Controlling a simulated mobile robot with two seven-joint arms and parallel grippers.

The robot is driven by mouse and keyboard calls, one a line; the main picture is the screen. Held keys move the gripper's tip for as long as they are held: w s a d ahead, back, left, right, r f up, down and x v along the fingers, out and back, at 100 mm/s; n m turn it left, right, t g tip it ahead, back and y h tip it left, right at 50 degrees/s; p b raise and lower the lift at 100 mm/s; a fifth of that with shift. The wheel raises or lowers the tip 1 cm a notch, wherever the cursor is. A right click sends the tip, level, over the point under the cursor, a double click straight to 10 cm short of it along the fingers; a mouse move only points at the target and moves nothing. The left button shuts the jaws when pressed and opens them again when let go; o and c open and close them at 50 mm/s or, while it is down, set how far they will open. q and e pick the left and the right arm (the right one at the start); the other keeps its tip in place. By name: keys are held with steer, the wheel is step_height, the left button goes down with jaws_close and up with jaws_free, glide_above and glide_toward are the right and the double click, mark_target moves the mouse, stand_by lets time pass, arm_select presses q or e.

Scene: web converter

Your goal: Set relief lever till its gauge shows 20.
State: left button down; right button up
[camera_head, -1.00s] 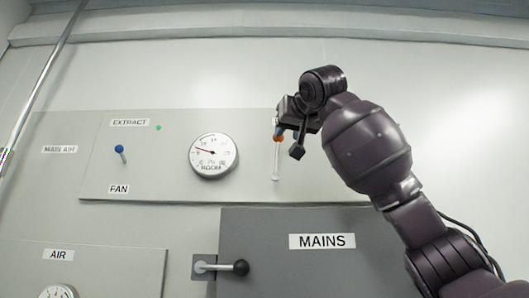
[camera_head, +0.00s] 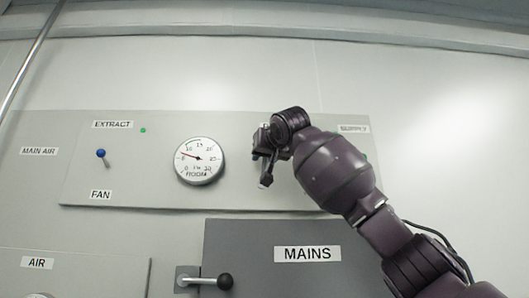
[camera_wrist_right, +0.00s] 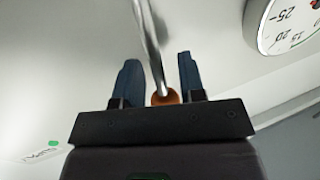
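The relief lever shows in the right wrist view as a metal rod (camera_wrist_right: 150,45) ending in an orange knob (camera_wrist_right: 165,97). My right gripper (camera_wrist_right: 160,75) is open, with one dark blue finger on each side of the knob and narrow gaps beside it. In the head view my right gripper (camera_head: 264,150) is in front of the upper panel and hides most of the lever. The round ROOM gauge (camera_head: 200,160) is left of it, its needle between 5 and 10. The gauge also shows partly in the wrist view (camera_wrist_right: 287,22). My left gripper is not in view.
Below, the grey MAINS door (camera_head: 300,280) has a black-knobbed handle (camera_head: 225,281). The wall above the panel is clear.

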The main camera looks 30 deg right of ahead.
jaws_close()
steer(key=shift+r, duration=0.1)
steer(key=shift+s+d, duration=0.1)
steer(key=shift+s, duration=0.05)
